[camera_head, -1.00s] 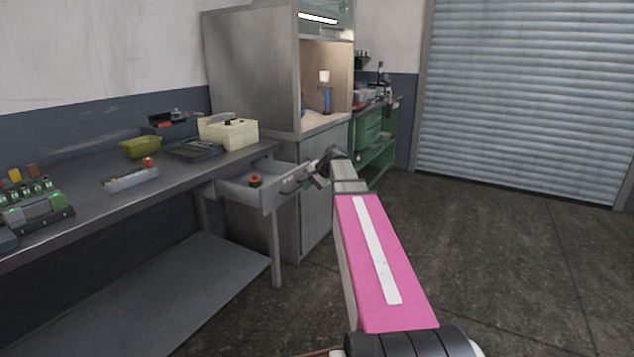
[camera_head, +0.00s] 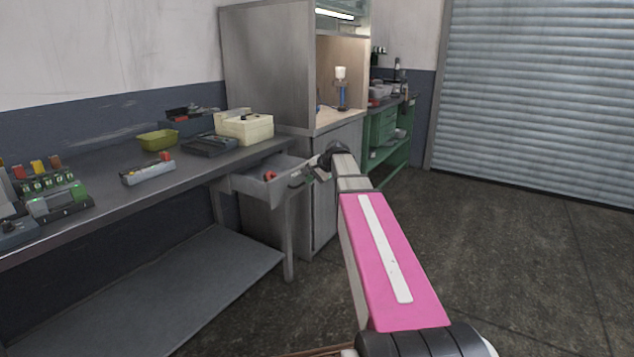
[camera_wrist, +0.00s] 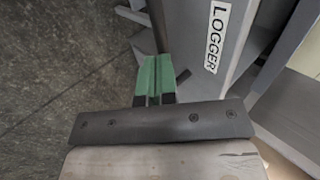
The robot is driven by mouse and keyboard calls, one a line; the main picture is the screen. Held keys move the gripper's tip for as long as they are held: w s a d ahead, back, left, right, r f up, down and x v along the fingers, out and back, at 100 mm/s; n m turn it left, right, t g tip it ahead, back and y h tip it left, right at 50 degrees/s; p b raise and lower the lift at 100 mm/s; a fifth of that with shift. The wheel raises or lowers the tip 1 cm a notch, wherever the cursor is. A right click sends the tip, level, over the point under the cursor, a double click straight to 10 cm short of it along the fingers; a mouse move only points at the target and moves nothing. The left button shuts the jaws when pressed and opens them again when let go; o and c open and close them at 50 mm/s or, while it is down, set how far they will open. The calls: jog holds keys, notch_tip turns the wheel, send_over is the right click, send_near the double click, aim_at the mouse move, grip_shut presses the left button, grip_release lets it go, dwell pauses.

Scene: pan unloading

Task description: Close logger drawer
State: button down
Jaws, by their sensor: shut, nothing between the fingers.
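The logger drawer (camera_head: 245,184) is a grey drawer under the workbench, partly open, with a small red item (camera_head: 270,175) inside. In the wrist view its front carries a white LOGGER label (camera_wrist: 217,37). A dark piece, perhaps its handle, shows beside the fingers. My gripper (camera_wrist: 154,62) is shut and empty, its green fingers together beside the drawer front. I cannot tell whether they touch it. In the head view my gripper is small and partly hidden at the drawer front.
The workbench (camera_head: 105,190) holds a cream box (camera_head: 245,128), an olive tray (camera_head: 158,140) and several devices. A metal cabinet (camera_head: 265,65) stands behind the drawer, and a green bench (camera_head: 390,150) is farther back. The floor to the right is clear.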

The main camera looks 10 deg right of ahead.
jog(key=w+a, duration=1.4)
jog(key=shift+w+a, duration=0.3)
jog(key=s+d, duration=0.1)
jog(key=s+d+r, duration=0.1)
jog(key=s+d, duration=0.1)
jog(key=shift+s+d+r, duration=0.2)
jog(key=v, duration=0.9)
jog(key=s+d+f+n+g+h, duration=0.2)
jog(key=s+f+n+h, duration=0.1)
jog(key=s+f, duration=1.3)
jog(key=s+d+f+n+g+h, duration=0.2)
jog(key=s+f+n, duration=0.3)
jog(key=s+f, duration=1.2)
jog(key=s+g, duration=0.1)
jog(key=s, duration=0.3)
jog(key=shift+s+d+f+n+g+h, duration=0.3)
jog(key=shift+s+d+f+n+h, duration=0.05)
jog(key=shift+s+d+n+h, duration=0.05)
